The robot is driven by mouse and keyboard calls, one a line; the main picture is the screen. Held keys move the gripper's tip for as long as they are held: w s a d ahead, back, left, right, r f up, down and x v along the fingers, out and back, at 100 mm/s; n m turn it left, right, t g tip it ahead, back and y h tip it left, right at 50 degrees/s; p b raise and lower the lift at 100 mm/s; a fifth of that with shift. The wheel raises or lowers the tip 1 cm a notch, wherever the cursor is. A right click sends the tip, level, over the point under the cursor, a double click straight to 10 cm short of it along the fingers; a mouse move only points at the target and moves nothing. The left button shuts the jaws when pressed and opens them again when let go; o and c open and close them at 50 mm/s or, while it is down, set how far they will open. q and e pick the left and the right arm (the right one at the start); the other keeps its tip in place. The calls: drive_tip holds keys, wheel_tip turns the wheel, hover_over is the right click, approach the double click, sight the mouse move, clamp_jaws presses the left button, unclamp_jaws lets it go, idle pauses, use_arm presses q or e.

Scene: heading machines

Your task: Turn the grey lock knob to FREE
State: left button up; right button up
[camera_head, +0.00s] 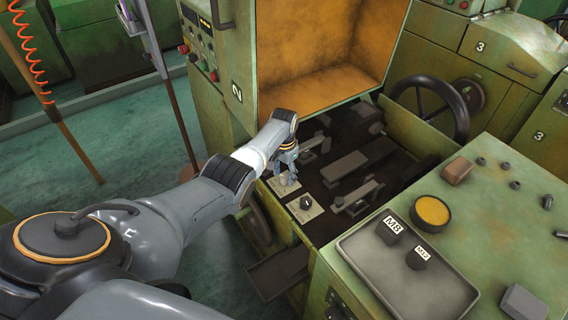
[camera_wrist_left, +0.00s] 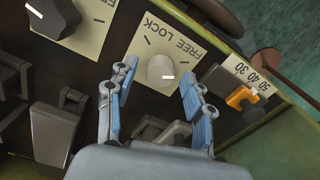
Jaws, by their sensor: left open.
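The grey lock knob (camera_wrist_left: 160,69) is a pale round knob on a cream plate (camera_wrist_left: 135,72) with the words FREE and LOCK, seen tilted in the left wrist view. A short white mark shows on the right side of the knob's top. Dark tick lines lie on the plate around it. My left gripper (camera_wrist_left: 150,95) is open, with its blue-padded fingers on either side of the knob and apart from it. In the head view my left gripper (camera_head: 287,172) hangs over the plate (camera_head: 277,188) and hides most of the knob.
A black knob (camera_wrist_left: 52,17) on its own plate sits beside the grey knob; it also shows in the head view (camera_head: 306,202). An orange lever piece (camera_wrist_left: 242,98) stands by a number scale (camera_wrist_left: 245,75). Dark levers and a handwheel (camera_head: 428,108) lie beyond. A grey tray (camera_head: 400,275) stands right.

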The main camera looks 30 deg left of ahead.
sight(284, 176)
use_arm(q)
wheel_tip(284, 176, up, 12)
drive_tip(key=shift+f, duration=0.25)
drive_tip(key=shift+s+f, duration=0.1)
idle(0.5)
